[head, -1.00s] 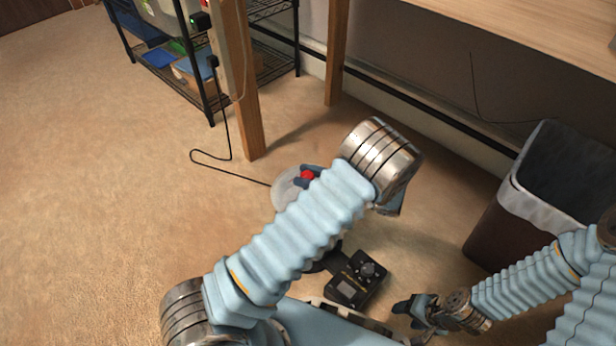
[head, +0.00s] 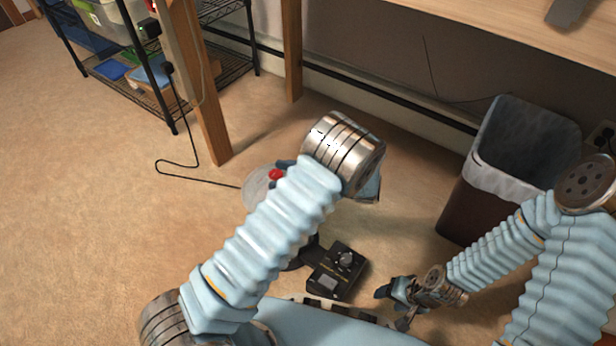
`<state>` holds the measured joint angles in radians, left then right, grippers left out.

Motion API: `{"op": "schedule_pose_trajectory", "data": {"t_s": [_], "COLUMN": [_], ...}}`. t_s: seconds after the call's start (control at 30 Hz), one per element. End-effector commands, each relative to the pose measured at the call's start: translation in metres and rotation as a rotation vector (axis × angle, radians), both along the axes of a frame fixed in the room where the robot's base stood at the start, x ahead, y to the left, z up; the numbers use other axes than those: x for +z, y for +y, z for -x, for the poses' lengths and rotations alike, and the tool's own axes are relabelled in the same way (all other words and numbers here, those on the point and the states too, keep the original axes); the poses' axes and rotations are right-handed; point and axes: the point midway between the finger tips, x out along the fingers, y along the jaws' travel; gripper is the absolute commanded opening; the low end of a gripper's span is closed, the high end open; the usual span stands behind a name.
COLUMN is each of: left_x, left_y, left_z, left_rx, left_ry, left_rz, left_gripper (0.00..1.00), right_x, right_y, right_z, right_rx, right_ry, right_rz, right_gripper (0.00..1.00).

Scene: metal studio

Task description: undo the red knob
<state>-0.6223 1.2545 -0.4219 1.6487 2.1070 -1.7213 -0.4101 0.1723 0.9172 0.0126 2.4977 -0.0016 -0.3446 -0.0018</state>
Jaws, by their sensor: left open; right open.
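The red knob (head: 276,174) sits on a pale round disc (head: 257,190) on the floor, left of my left forearm. My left gripper (head: 281,170) is mostly hidden behind my own forearm. A dark finger shows right beside the knob, and I cannot tell whether it touches. The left gripper is open. My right gripper (head: 393,305) is open and empty, low over the floor at the lower right, away from the knob.
A black control box (head: 337,270) with a dial lies right of my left forearm. A lined waste bin (head: 480,183) stands at the right. A wire shelf (head: 170,100) and wooden table legs (head: 203,130) stand behind. A black cable (head: 190,168) runs to the disc. Floor at left is clear.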

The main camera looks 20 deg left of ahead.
Motion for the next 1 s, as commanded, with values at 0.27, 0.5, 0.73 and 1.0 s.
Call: {"op": "schedule_pose_trajectory", "data": {"t_s": [0.27, 0.5, 0.73, 1.0], "left_x": [-0.001, -0.001, 0.000, 0.000], "left_y": [-0.069, -0.110, -0.119, -0.118], "left_z": [-0.007, -0.011, -0.012, -0.012], "left_rx": [-0.001, -0.001, 0.001, 0.001], "left_ry": [0.000, 0.000, 0.001, 0.001], "left_rz": [0.002, 0.001, 0.001, 0.001], "left_gripper": [0.63, 0.63, 0.63, 0.63], "right_x": [0.003, 0.003, 0.003, 0.003], "right_y": [0.000, 0.000, 0.000, 0.000], "right_z": [0.000, 0.000, 0.000, 0.000], "right_rx": [0.000, 0.000, 0.000, 0.000], "right_ry": [0.001, 0.001, 0.001, 0.001], "right_rz": [0.000, 0.000, 0.000, 0.000], "right_gripper": [0.57, 0.57, 0.57, 0.57]}}
